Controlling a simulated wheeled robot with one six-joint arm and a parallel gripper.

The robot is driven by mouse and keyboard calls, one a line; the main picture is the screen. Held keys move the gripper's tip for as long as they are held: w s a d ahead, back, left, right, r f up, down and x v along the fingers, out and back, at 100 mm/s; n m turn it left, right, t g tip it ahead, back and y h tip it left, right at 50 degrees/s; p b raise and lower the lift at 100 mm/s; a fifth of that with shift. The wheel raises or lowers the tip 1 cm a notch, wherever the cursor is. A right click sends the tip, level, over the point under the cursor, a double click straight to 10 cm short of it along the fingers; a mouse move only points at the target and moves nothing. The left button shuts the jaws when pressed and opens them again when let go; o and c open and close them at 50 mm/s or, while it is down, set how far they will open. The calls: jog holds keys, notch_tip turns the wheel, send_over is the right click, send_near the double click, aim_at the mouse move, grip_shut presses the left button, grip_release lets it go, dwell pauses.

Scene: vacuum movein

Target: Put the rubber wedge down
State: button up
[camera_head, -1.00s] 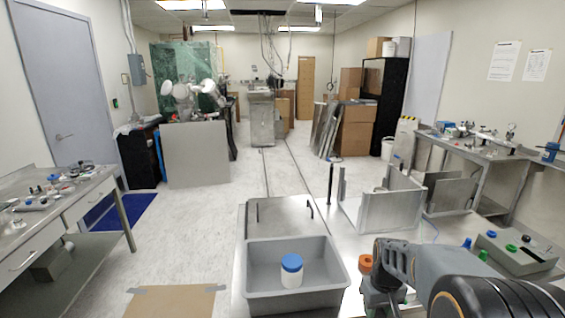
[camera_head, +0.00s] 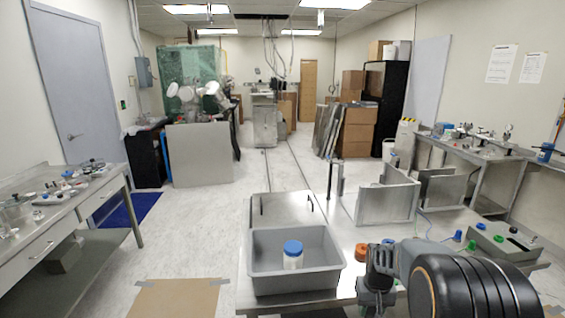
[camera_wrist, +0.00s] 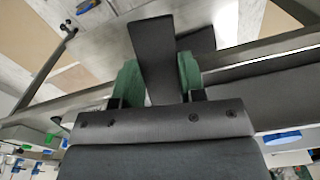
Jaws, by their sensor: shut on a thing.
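The rubber wedge (camera_wrist: 154,55) is a dark grey tapered block in the wrist view. My gripper (camera_wrist: 158,80) is shut on it, with a green finger pad on each side of its narrower end. The wedge's wider end points away from the gripper, toward the top of the view. In the head view my gripper (camera_head: 376,292) is at the lower right, beside the grey bin on the metal table (camera_head: 345,240). The wedge cannot be made out in that view. I cannot tell whether it touches any surface.
A grey bin (camera_head: 262,281) holds a white jar with a blue lid (camera_head: 293,255). An orange-topped object (camera_head: 361,251) stands close to my gripper. Upright metal panels (camera_head: 388,204) stand behind. A grey box with coloured knobs (camera_head: 510,249) is at right. Table between bin and panels looks clear.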

jog(key=a+f, duration=0.3)
jog(key=f, duration=0.4)
jog(key=s+a+f, duration=0.1)
jog(key=a+f, duration=0.3)
jog(key=f, duration=0.3)
jog(key=shift+s+a+f+n, duration=0.2)
jog(key=shift+s+a+n, duration=0.1)
jog(key=shift+n, duration=0.1)
jog(key=shift+d, duration=0.1)
